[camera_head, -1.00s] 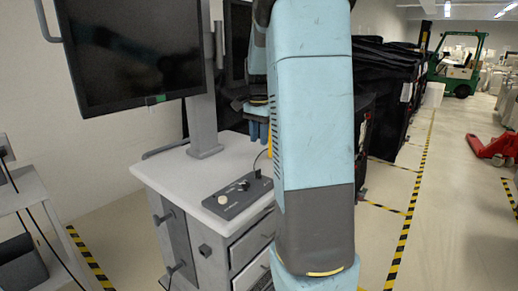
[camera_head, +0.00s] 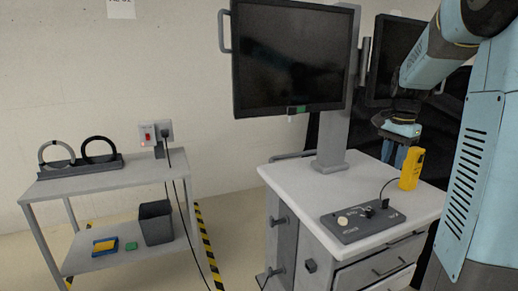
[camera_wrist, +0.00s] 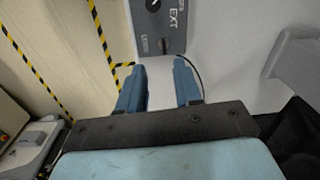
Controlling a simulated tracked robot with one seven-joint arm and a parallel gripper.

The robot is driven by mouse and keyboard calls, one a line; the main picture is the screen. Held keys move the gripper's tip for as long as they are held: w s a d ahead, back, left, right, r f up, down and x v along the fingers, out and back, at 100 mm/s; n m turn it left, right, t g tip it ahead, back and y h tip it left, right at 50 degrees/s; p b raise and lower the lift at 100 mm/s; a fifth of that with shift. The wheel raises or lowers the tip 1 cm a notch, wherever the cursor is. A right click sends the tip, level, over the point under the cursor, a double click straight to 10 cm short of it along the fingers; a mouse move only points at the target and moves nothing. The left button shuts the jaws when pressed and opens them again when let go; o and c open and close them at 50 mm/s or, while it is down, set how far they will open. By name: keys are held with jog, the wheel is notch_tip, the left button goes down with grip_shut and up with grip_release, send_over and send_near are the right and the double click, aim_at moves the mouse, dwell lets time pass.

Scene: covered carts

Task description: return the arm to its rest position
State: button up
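My gripper (camera_head: 393,156) hangs above the back right of the white-topped cart (camera_head: 296,178), close to the yellow handheld device (camera_head: 411,169) and left of it in the head view. In the wrist view my gripper (camera_wrist: 159,80) has its two blue fingers apart, with nothing between them. My light-blue arm fills the right side of the head view. It is bent, with its forearm reaching left and down to the gripper.
A monitor (camera_head: 291,58) stands on a post on the cart. A grey control box (camera_head: 362,222) with a cable lies on the top; it also shows in the wrist view (camera_wrist: 165,42). A grey shelf (camera_head: 90,184) with a black bin (camera_head: 156,222) stands left. Floor shows between them.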

jog(key=s+a+r+n+t, duration=0.1)
jog(key=s+a+n+t, duration=0.1)
jog(key=s+a+n, duration=0.4)
jog(key=s+a+n+t, duration=0.3)
jog(key=s+a+n, duration=0.3)
jog(key=s+a, duration=0.5)
jog(key=shift+s+a+r+n, duration=0.3)
jog(key=shift+s+r, duration=0.1)
jog(key=shift+s, duration=2.6)
